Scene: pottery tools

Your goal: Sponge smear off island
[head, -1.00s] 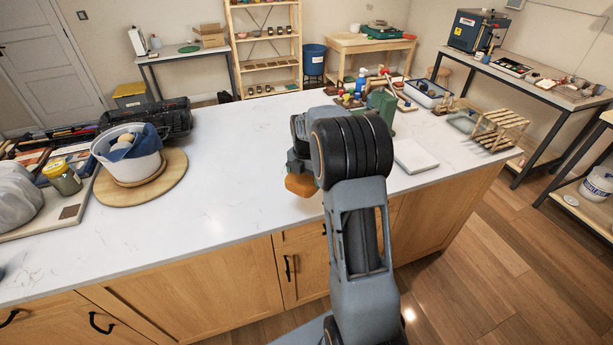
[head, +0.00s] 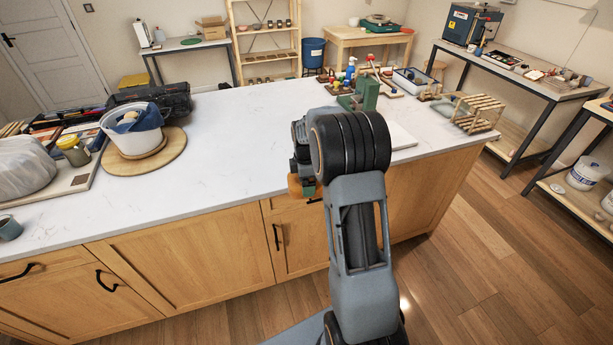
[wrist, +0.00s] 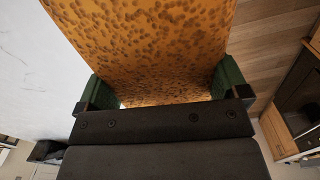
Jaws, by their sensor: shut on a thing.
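An orange, pitted sponge (wrist: 150,45) fills the upper middle of the wrist view. My gripper (wrist: 162,88) is shut on it, with a green fingertip at each side. In the head view the sponge (head: 294,186) shows as a small orange block left of my arm, by the island's front edge. The island (head: 235,150) has a white, faintly veined top over wooden cabinets. I cannot make out a smear on the visible top; my arm hides part of it. I cannot tell whether the sponge touches the island.
A white bucket (head: 133,140) with blue cloth stands on a round wooden board (head: 170,160) at left. A grey bag (head: 25,165) and a jar (head: 72,151) are farther left. A green tool (head: 366,95) and a wooden rack (head: 478,110) stand at right. The middle top is clear.

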